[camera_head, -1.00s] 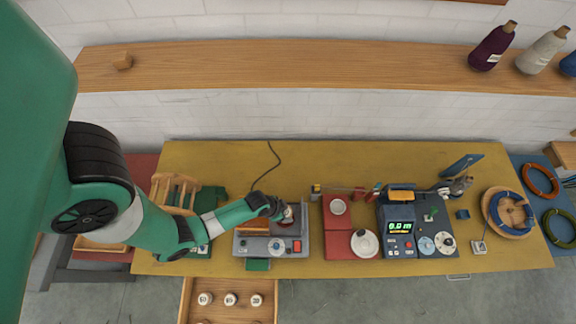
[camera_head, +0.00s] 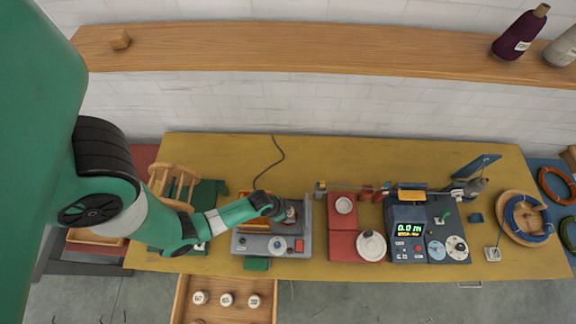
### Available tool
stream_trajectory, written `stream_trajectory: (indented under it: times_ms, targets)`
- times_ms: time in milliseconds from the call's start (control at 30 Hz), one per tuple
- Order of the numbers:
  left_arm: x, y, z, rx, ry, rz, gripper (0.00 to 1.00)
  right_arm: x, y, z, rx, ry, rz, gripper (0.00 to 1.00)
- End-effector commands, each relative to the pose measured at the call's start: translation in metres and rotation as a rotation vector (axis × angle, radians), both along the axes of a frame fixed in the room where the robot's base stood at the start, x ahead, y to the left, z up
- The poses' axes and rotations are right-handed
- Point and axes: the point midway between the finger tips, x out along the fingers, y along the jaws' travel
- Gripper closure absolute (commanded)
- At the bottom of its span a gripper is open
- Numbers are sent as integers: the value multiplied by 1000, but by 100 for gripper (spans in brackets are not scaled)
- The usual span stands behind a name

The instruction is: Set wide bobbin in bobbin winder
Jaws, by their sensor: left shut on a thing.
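My left gripper (camera_head: 287,211) comes in from the left over the grey bobbin winder (camera_head: 262,243) near the table's front. It is shut on a small whitish bobbin (camera_head: 293,214), which is mostly hidden by the fingers. The bobbin is at the right part of the winder, beside its upright grey side plate. I cannot tell whether it is on the spindle. My right gripper does not show.
Right of the winder are a red base (camera_head: 343,235) with white discs and a dark unit with a lit green display (camera_head: 409,228). A wooden rack (camera_head: 172,183) stands left. An open drawer (camera_head: 226,297) with several bobbins juts out in front. The rear of the yellow table (camera_head: 340,158) is mostly clear.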

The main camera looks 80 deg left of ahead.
Motion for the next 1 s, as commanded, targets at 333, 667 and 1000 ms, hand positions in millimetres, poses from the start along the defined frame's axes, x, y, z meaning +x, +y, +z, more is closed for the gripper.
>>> stream_trajectory:
  times_ms: [333,667,1000]
  targets:
    - [0,0,1,0,0,0,0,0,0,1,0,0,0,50]
    - [-3,0,10,1,-2,0,0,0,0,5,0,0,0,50]
    - [-31,-5,86,1,0,1,0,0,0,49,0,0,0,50]
